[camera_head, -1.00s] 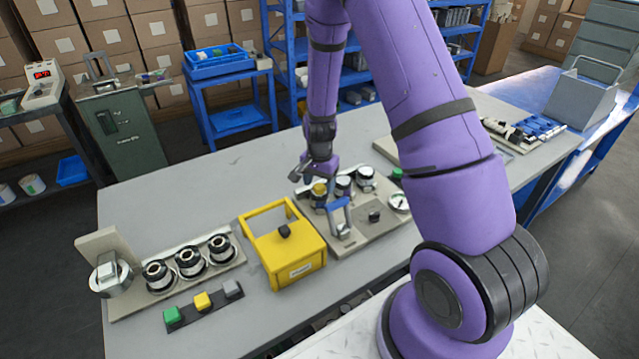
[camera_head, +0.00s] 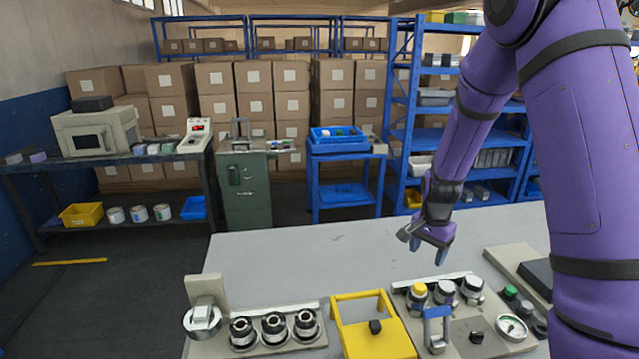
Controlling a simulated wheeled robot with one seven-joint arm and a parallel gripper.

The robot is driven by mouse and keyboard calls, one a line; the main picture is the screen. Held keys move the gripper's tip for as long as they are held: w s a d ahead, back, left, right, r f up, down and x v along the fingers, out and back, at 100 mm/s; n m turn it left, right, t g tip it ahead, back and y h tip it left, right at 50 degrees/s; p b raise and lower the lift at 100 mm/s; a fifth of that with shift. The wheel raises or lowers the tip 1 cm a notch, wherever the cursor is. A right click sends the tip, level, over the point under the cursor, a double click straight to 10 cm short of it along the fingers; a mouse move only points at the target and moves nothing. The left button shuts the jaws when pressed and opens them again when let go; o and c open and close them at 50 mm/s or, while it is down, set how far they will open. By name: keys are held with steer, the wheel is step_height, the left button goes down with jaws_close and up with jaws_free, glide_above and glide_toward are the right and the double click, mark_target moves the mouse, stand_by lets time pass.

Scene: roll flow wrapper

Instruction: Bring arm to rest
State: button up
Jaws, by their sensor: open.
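My purple arm comes in from the upper right of the head view. My gripper (camera_head: 426,251) hangs above the grey table, its fingers apart and nothing seen between them. It is above and behind the beige fixture plate (camera_head: 462,347) that carries a yellow-topped knob (camera_head: 418,291), two silver-capped knobs (camera_head: 445,290), a blue clamp-like handle (camera_head: 437,314), a small black knob (camera_head: 476,337) and a round gauge (camera_head: 512,327). The gripper appears clear of all of these. My upper arm hides the right part of the table.
A yellow open frame box (camera_head: 372,330) stands left of the plate. Farther left is a fixture with several black-and-silver rollers (camera_head: 274,329). The table's back part (camera_head: 300,256) is bare. Behind stand a blue cart (camera_head: 345,190), a green cabinet (camera_head: 246,190) and blue shelves (camera_head: 400,130).

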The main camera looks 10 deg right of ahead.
steer(key=s+a+r+n+t, duration=0.1)
steer(key=s+a+r+n, duration=0.3)
steer(key=r, duration=0.6)
steer(key=s+a+r+n+t, duration=0.1)
steer(key=s+r+t, duration=0.1)
steer(key=s+r, duration=0.6)
steer(key=s+a+r+n+t, duration=0.1)
steer(key=s+r+n, duration=0.2)
steer(key=s+r, duration=0.2)
steer(key=s+a+r+n+t, duration=0.1)
steer(key=s+r+n, duration=0.2)
steer(key=s+r, duration=0.3)
steer(key=s, duration=0.4)
steer(key=shift+s+a+n, duration=0.2)
steer(key=shift+s+n, duration=0.1)
steer(key=shift+n, duration=0.1)
